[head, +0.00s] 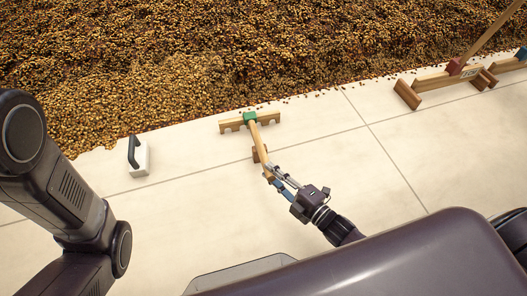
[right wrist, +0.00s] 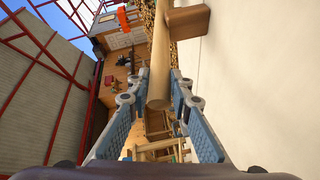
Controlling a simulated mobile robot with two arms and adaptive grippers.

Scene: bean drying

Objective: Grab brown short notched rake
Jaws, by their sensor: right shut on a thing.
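The brown short notched rake (head: 261,143) has a notched wooden head, a green joint and a short wooden handle. Its head is at the edge of the bean pile in the head view. My right gripper (head: 274,177) is shut on the handle near its free end. In the right wrist view the handle (right wrist: 160,65) lies between the two fingers of my right gripper (right wrist: 153,88), with its round end towards the camera. My left arm shows at the left of the head view, but its gripper is out of view.
A large bed of beans (head: 200,50) covers the back. A white block with a black handle (head: 139,158) stands left of the rake. Another wooden rake (head: 445,79) rests at the right. A small brown block (head: 257,154) is by the handle. The pale tiled floor (head: 400,150) is mostly clear.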

